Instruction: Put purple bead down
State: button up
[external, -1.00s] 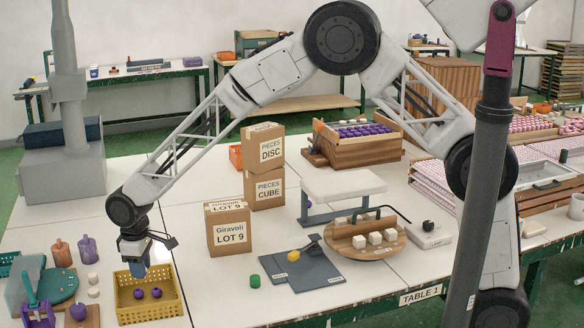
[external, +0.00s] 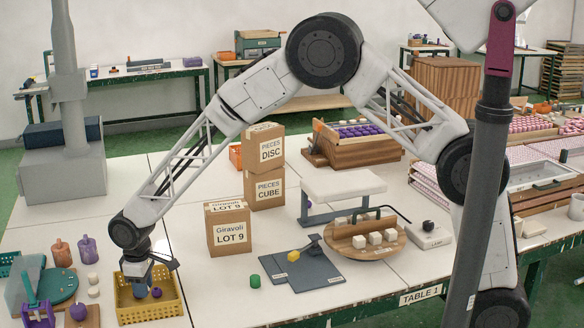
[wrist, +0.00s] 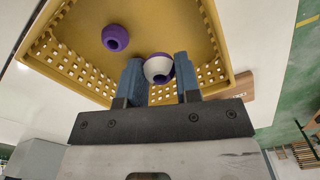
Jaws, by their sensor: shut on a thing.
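The yellow perforated basket (external: 155,313) stands on the white table at the lower left; it also fills much of the wrist view (wrist: 216,50). My gripper (external: 143,287) reaches down into it. In the wrist view my gripper (wrist: 157,72) has its blue fingers shut on a purple bead (wrist: 158,67), which shows a broad white area and purple parts. Another purple bead (wrist: 115,38) lies loose on the basket floor, apart from the fingers. In the external view one purple bead (external: 156,292) shows beside the fingers. The fingers hide part of the basket's inside.
Left of the basket are a purple bead-like piece on a wooden block (external: 79,312), white pieces (external: 93,280) and two bottle-shaped pieces (external: 87,250). The table between is clear.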

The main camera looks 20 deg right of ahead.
jog(key=shift+f, duration=0.25)
jog(key=shift+f, duration=1.75)
jog(key=shift+f, duration=0.15)
jog(key=o, duration=0.6)
notch_tip(320, 180, up, 12)
jog(key=shift+r, duration=0.15)
dwell(0.5)
